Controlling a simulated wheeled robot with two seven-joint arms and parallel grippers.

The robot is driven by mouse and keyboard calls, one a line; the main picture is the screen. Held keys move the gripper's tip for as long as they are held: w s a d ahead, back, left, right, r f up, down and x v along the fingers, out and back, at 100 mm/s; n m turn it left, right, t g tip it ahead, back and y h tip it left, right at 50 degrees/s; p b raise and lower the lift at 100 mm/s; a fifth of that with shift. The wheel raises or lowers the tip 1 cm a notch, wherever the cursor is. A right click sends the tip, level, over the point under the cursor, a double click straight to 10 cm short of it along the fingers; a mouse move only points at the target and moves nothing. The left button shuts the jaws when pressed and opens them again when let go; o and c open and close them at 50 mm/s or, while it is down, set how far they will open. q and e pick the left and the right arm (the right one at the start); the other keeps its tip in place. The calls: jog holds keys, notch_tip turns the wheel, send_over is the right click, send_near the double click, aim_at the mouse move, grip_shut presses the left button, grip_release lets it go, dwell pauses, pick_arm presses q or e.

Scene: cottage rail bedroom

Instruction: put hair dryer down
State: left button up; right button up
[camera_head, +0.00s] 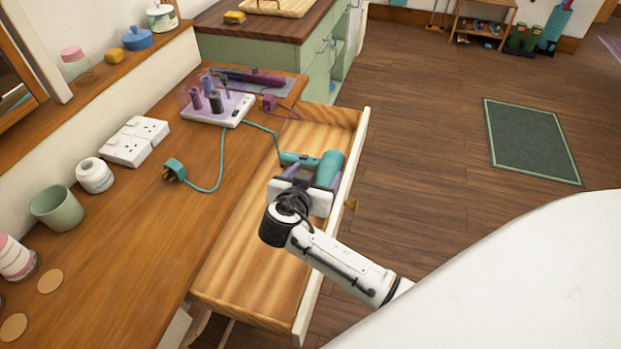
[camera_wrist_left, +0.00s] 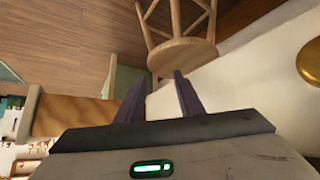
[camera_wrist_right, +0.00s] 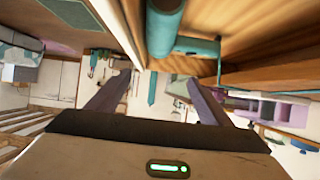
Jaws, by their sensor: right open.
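The teal hair dryer (camera_head: 329,166) is in the open wooden drawer (camera_head: 240,262), near its far right corner, its handle pointing left. My right gripper (camera_head: 306,180) is over the drawer, just on the near side of the dryer, and hides part of it. In the right wrist view the fingers (camera_wrist_right: 157,78) are spread with nothing between them, and the dryer (camera_wrist_right: 163,24) shows past the tips. Whether a finger touches it I cannot tell. Its teal cord runs over the drawer edge to a plug (camera_head: 174,170) on the tabletop. My left gripper (camera_wrist_left: 161,75) is open and empty, away from the drawer.
The near part of the drawer is clear. A stool (camera_wrist_left: 182,56) shows in the left wrist view.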

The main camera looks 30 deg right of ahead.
jog(key=v, duration=0.4)
jog(key=shift+s+a+r, duration=0.15)
jog(key=shift+a+r, duration=0.1)
jog(key=shift+a, duration=0.05)
